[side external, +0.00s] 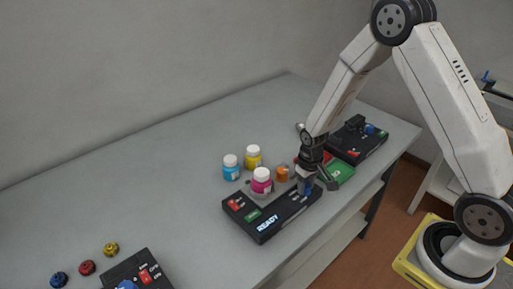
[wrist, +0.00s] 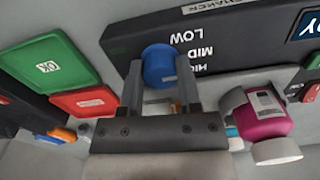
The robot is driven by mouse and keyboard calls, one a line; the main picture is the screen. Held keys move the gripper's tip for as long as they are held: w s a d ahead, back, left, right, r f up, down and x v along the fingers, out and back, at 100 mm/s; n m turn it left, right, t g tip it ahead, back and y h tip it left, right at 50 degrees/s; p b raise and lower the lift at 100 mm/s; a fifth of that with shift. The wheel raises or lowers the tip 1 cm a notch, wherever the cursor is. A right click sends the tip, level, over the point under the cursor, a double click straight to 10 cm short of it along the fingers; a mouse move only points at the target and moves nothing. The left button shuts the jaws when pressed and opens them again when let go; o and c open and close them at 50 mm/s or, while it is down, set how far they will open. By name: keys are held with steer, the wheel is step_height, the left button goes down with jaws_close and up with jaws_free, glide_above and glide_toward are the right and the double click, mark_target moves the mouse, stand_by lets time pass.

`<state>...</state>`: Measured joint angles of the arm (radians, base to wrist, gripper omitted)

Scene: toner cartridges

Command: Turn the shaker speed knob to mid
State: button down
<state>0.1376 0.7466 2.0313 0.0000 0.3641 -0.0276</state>
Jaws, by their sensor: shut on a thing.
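The shaker is a black box (side external: 262,231) with a lit READY display, a red and a green button; its panel also shows in the wrist view (wrist: 225,28). A blue speed knob (wrist: 158,62) sits on that panel beside the printed words LOW and MID and a third, partly covered label. My gripper (wrist: 160,80) is shut on the blue knob, one finger on each side. In the side view my gripper (side external: 308,184) is down at the right end of the shaker. Which label the knob points to cannot be told.
A magenta bottle (side external: 262,180) stands at the shaker, with blue (side external: 231,168) and yellow (side external: 253,158) bottles behind. Green (side external: 335,174) and red trays lie to the right, before another black device (side external: 357,141). Coloured caps and a third device are front left.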

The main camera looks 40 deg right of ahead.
stand_by(0.3)
steer(key=shift+c, duration=1.5)
jaws_free()
steer(key=shift+r, duration=0.15)
steer(key=shift+r, duration=3.8)
steer(key=shift+r, duration=0.1)
steer(key=s+a+r+t, duration=0.1)
steer(key=s+a+r, duration=0.1)
steer(key=s, duration=0.3)
steer(key=s+a+r+n+t, duration=0.1)
steer(key=s+a+r, duration=0.2)
steer(key=s+r, duration=0.1)
steer(key=shift+s+a+r+t, duration=0.15)
steer(key=shift+s+r+t, duration=0.2)
steer(key=shift+s, duration=0.15)
